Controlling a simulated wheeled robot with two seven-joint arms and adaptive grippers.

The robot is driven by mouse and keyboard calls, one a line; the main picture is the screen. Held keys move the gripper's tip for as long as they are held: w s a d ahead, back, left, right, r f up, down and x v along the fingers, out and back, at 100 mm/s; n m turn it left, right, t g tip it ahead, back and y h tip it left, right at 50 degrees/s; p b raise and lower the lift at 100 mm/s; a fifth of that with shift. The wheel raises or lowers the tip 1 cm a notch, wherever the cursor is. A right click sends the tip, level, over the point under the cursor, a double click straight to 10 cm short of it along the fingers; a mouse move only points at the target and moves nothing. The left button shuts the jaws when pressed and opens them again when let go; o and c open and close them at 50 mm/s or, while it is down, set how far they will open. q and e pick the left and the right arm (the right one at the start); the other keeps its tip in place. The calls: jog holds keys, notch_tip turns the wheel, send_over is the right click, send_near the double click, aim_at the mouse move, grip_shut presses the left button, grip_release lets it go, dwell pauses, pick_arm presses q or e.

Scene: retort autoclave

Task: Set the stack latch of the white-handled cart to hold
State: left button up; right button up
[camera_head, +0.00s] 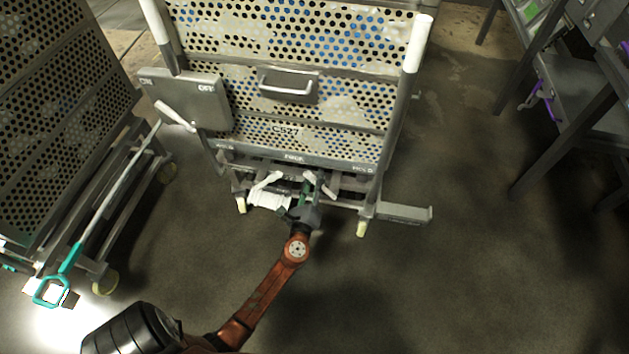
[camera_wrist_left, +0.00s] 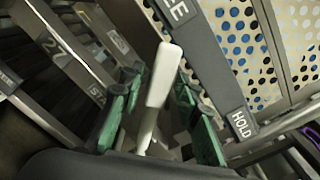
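The white-handled cart (camera_head: 290,158) stands upright in the head view, with perforated walls and a plate reading C527. A white latch lever (camera_wrist_left: 160,85) shows large in the left wrist view, and a white lever (camera_head: 324,184) shows under the cart's lower bar in the head view. The HOLD label (camera_wrist_left: 240,123) is on the bar to the right of the lever. My left gripper (camera_head: 303,196) reaches under that bar. Its green fingers (camera_wrist_left: 158,117) stand apart on either side of the lever, with gaps visible. Whether either finger touches it is unclear. My right gripper is out of view.
Another white lever (camera_head: 266,182) sits left of my gripper. A grey ON/OFF box (camera_head: 190,100) with a white handle hangs on the cart's left side. A second cart (camera_head: 60,110) with a teal handle (camera_head: 52,290) stands left. The floor right of the cart is open.

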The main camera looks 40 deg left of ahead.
pick_arm(q)
grip_shut()
jog(key=shift+d, duration=0.1)
dwell(0.4)
